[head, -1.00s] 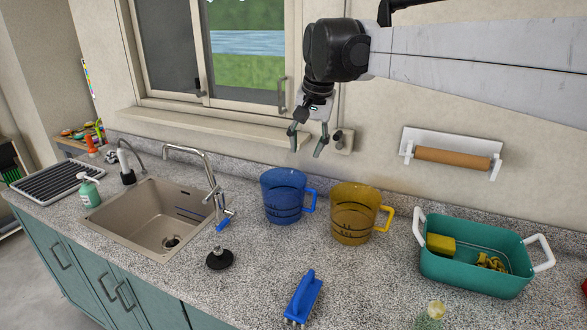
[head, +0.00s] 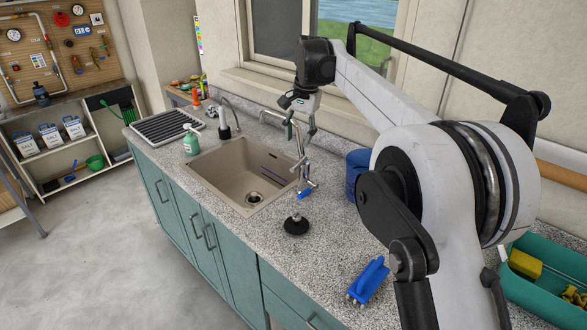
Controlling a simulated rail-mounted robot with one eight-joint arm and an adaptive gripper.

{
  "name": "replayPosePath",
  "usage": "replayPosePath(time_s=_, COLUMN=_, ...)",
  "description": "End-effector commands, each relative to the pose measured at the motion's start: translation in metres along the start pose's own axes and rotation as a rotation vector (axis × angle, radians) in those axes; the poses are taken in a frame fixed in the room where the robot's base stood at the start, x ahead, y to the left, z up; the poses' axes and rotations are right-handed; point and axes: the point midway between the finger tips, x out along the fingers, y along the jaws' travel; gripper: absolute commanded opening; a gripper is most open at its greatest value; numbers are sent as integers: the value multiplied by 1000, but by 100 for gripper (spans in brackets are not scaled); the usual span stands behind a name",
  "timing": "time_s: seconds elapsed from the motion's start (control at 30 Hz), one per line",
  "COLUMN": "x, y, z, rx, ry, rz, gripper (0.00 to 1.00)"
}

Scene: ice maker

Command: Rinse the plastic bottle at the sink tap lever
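The steel sink tap (head: 280,115) arches over the beige sink basin (head: 222,167). Its lever (head: 306,190) has a blue part and sits low on the tap's right side, by the basin's right rim. My gripper (head: 301,128) hangs at the upper end of the tap column, fingers apart, with nothing seen between them. It overlaps the tap in the picture; I cannot tell whether they touch.
A black round-based stopper (head: 296,225) and a blue brush (head: 369,280) lie on the counter (head: 260,235). A blue jug (head: 357,170) is partly hidden by my arm. A teal tub (head: 550,295) is at right. A black drying rack (head: 168,126) is at far left.

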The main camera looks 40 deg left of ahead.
Motion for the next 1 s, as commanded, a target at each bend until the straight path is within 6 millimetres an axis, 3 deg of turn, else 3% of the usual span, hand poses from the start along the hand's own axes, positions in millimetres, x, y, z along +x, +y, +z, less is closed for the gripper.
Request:
replayPosePath(time_s=0.6, x=105, y=0, z=0, rx=-1, ry=1, rz=0, gripper=34)
replayPosePath(time_s=0.8, x=122, y=0, z=0, rx=-1, ry=1, rz=0, gripper=34)
replayPosePath(time_s=1.0, x=125, y=1, z=0, rx=-1, ry=1, rz=0, gripper=34)
